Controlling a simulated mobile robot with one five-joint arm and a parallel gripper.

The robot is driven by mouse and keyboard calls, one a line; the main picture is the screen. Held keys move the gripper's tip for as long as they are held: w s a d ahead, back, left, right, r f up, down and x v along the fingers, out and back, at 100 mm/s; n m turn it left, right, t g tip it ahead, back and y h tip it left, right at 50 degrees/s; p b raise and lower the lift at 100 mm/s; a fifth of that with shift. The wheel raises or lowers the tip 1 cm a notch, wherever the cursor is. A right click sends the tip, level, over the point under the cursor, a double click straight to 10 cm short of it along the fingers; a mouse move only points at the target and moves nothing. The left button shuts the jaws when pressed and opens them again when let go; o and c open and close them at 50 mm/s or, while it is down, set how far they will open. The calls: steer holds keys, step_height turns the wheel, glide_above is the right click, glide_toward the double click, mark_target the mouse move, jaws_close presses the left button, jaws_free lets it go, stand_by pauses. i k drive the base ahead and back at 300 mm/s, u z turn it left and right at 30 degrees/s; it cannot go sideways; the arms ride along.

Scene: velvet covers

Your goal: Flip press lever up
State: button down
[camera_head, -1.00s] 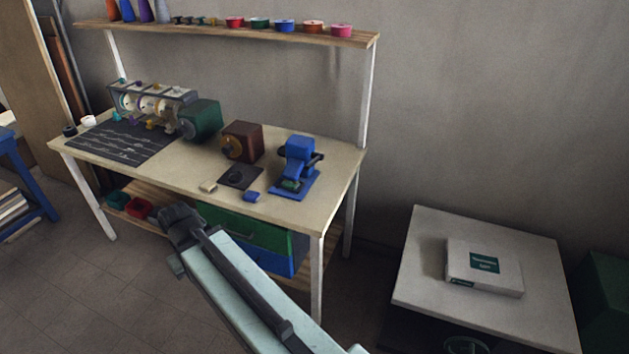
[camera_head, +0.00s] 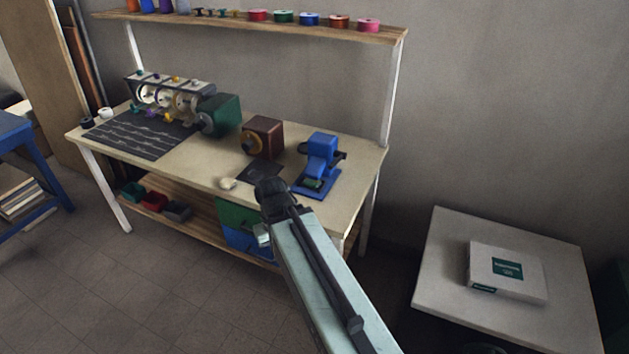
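The blue press (camera_head: 322,152) stands on its blue base near the right end of the workbench (camera_head: 205,172). A short dark bar, which may be its lever, shows at the press's right side, but it is too small to tell how it is tilted. My pale teal arm reaches up from the bottom of the view, and its dark joint shows in front of the bench's front edge, left of and below the press. My gripper's fingers do not show.
A brown box with a round yellow dial (camera_head: 262,137) stands left of the press, with a dark mat (camera_head: 262,172) before it. A green box and a rack of wheels are farther left. A side table (camera_head: 445,262) with a white box (camera_head: 507,271) stands at right.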

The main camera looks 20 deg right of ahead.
mark_target(339, 155)
steer(key=u, duration=1.8)
steer(key=k, duration=1.05)
steer(key=z, duration=0.95)
steer(key=i, duration=1)
steer(key=u, duration=0.05)
